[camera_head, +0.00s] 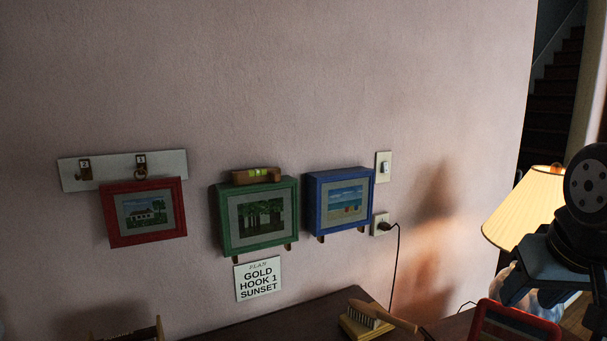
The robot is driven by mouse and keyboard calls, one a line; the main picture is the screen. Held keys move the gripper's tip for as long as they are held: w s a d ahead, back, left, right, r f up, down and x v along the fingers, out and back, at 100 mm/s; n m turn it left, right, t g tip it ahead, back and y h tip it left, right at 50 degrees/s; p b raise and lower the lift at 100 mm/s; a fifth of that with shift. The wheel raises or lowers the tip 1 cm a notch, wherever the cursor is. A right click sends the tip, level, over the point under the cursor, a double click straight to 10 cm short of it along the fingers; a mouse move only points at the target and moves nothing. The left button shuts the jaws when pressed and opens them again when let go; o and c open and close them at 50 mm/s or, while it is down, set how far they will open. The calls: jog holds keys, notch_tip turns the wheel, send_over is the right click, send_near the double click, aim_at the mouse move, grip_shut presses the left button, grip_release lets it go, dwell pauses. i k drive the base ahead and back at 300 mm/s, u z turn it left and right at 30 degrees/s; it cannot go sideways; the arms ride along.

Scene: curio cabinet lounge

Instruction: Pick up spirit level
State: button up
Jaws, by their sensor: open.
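The spirit level (257,175) is a short brown bar with a bright yellow-green vial. It lies along the top edge of the green-framed picture (226,216) on the wall, slightly left of centre. My gripper (538,275) is at the far right, in front of the lamp, well apart from the level. It is open, and I see nothing held in it.
A red-framed picture (112,222) hangs from a white hook board (69,175). A blue-framed picture (314,207) is right of the green one. A lamp (530,205), brush (385,317) and another red frame (482,326) are lower right. The wall above is clear.

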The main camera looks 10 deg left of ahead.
aim_at(267, 175)
jog(key=u, duration=0.6)
jog(key=i, duration=0.15)
jog(key=z, duration=2.4)
jog(key=k, duration=1.65)
jog(key=u, duration=1.1)
jog(key=i, duration=0.8)
jog(key=z, duration=0.1)
